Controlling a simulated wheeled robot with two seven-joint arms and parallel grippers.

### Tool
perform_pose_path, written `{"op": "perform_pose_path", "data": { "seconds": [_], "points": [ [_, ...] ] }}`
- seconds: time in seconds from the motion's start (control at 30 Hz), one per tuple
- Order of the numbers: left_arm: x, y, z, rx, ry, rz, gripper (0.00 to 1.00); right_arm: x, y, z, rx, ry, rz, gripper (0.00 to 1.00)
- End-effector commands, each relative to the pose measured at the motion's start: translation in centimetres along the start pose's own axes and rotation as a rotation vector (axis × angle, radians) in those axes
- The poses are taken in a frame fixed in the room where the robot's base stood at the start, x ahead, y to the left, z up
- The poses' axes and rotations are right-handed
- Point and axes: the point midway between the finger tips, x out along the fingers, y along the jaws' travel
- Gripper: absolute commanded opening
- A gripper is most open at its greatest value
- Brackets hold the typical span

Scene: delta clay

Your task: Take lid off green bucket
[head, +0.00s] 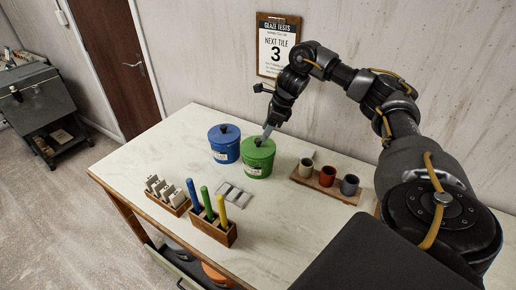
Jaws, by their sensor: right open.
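The green bucket (257,164) stands upright on the pale worktable. Its green lid (258,147) is on it, with a small dark knob (258,141) on top. My right gripper (265,137) points down from the upper right, its fingers at or just beside the knob. It is open; whether a finger touches the knob is too small to tell. My left gripper is not in view.
A blue lidded bucket (225,150) stands close left of the green one. A board with cups (325,184) is to the right. A rack of coloured sticks (214,229), a tile rack (168,199) and a pale tray (235,195) stand in front. The table's far left is clear.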

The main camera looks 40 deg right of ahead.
Motion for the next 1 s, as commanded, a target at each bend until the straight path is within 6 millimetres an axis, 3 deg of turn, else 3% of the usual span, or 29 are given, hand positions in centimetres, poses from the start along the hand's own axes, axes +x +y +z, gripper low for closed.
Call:
{"op": "perform_pose_path", "data": {
  "seconds": [0.23, 0.4, 0.67, 1.0],
  "points": [
    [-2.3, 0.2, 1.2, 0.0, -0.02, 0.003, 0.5, 2.6, -0.1, 0.6, -0.001, 0.004, 0.004, 0.49],
    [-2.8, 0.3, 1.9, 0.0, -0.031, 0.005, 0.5, 4.7, -0.2, 0.4, 0.001, 0.002, 0.002, 0.49],
    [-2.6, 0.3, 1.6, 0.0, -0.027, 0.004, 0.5, 5.2, -0.2, 0.4, -0.001, 0.0, 0.0, 0.49],
    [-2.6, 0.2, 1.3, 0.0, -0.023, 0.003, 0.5, 5.1, -0.2, 0.4, -0.001, 0.0, 0.0, 0.08]
  ]
}}
